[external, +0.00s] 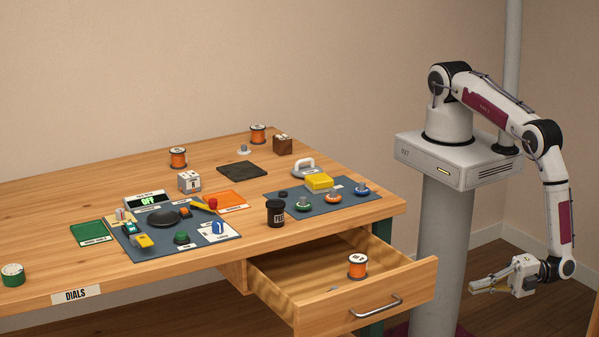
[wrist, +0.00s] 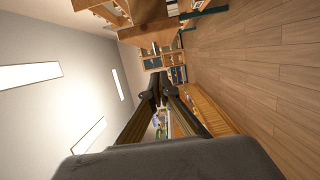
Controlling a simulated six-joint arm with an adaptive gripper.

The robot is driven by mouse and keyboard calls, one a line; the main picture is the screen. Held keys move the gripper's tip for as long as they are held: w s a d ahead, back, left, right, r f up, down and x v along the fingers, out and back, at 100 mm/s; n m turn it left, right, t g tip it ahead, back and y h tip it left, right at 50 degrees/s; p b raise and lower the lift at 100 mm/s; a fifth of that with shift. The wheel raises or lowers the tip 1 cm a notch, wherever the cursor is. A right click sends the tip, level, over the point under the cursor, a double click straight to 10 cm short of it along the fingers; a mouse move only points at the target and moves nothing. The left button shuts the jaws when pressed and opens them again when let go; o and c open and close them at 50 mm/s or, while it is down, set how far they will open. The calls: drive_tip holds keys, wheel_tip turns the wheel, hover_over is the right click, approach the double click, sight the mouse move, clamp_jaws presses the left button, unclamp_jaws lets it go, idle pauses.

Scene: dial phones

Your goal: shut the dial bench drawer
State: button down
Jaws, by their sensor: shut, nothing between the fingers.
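The dial bench drawer (external: 412,290) is pulled out below the bench top in the external view, with its front panel and a metal handle (external: 376,307) facing the lower right. An orange spool (external: 357,266) stands inside the open drawer, with a small light piece near it. My gripper (external: 474,289) is shut and empty. It hangs to the right of the drawer front, apart from it, at roughly the handle's height in the picture. In the wrist view my gripper's fingers (wrist: 157,82) come together at the tips; I cannot make out the drawer clearly there.
The wooden bench (external: 60,270) carries a black jar (external: 275,213) near its front edge, a blue mat with knobs (external: 345,188), and another mat with dials and switches.

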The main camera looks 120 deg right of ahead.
sight(373, 248)
drive_tip(key=w+d, duration=0.6)
drive_tip(key=w, duration=0.3)
drive_tip(key=shift+d, duration=0.15)
idle(0.5)
idle(0.4)
drive_tip(key=d, duration=2.5)
drive_tip(key=shift+d, duration=0.15)
drive_tip(key=shift+d, duration=0.1)
